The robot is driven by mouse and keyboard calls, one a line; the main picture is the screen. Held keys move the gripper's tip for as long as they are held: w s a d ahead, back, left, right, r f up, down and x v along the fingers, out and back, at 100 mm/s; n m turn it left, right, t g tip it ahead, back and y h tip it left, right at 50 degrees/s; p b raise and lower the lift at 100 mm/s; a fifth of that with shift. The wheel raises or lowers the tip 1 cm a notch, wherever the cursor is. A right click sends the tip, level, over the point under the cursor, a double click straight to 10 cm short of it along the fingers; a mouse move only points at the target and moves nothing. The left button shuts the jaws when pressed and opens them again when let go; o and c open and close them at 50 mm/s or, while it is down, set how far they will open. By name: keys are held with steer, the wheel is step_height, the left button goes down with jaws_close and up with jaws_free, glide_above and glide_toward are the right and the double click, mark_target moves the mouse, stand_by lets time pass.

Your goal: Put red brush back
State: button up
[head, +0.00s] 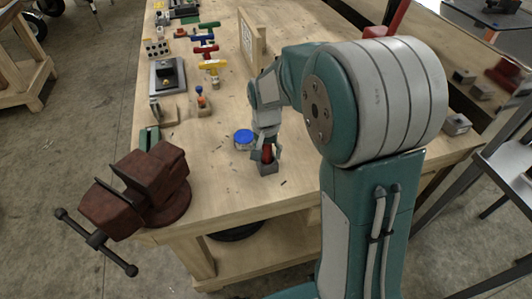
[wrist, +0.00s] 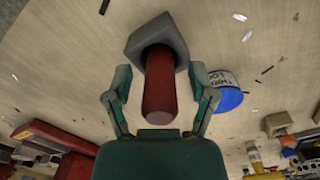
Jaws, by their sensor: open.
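A red cylindrical handle, which looks like the red brush (head: 267,153), stands in a grey square holder (head: 268,168) on the wooden table. In the wrist view the red handle (wrist: 164,85) points toward the camera, its lower end inside the opening of the grey holder (wrist: 134,43). My gripper (wrist: 160,88) is open, with one finger on each side of the handle and a visible gap to each. In the head view my gripper (head: 266,148) hangs directly over the holder. The lower end of the brush is hidden in the holder.
A round container with a blue lid (head: 244,137) stands close left of the gripper. A dark red vise (head: 150,190) sits at the table's front left corner. Coloured clamps (head: 205,48) and other tools fill the far part of the table (head: 215,190). Small scraps lie around.

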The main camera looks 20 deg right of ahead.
step_height(320, 180, up, 11)
steer(key=shift+f, duration=0.15)
steer(key=shift+s+r, duration=0.15)
steer(key=shift+r, duration=0.45)
steer(key=s+r+n+t, duration=0.3)
steer(key=s+n+t, duration=0.2)
steer(key=s, duration=1.5)
steer(key=shift+s+r+t, duration=0.15)
steer(key=shift+r+t, duration=0.05)
steer(key=shift+t, duration=0.2)
